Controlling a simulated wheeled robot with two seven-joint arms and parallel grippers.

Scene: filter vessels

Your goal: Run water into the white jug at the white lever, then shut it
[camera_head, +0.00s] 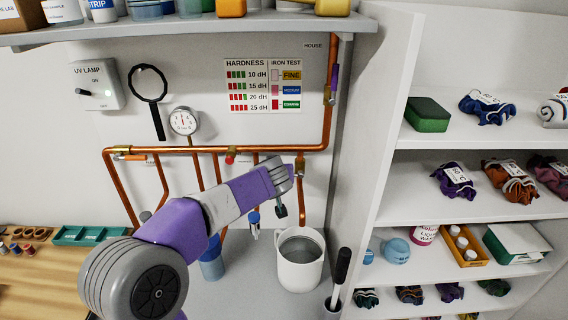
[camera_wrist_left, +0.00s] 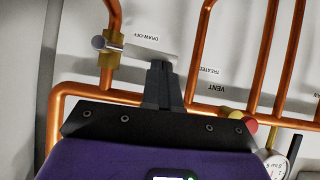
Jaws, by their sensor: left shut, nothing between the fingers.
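The white jug (camera_head: 297,272) stands on the grey counter under the lower end of a copper pipe, its opening facing up. I cannot make out any water in it or a stream from the pipe. In the left wrist view, the white lever (camera_wrist_left: 148,50) reaches sideways from a brass valve (camera_wrist_left: 108,46) beside the label DRAW-OFF. My left gripper (camera_wrist_left: 161,65) is shut and empty, its fingertips at the lever's outer part; I cannot tell whether they touch. In the head view, my left gripper (camera_head: 282,177) hides most of the lever. My right gripper is not in view.
Copper pipes (camera_head: 230,149) run along the wall around my left gripper. A blue vessel (camera_head: 211,261) stands left of the jug. A dark-handled tool in a holder (camera_head: 340,275) stands close to its right. White shelves (camera_head: 470,140) fill the right side.

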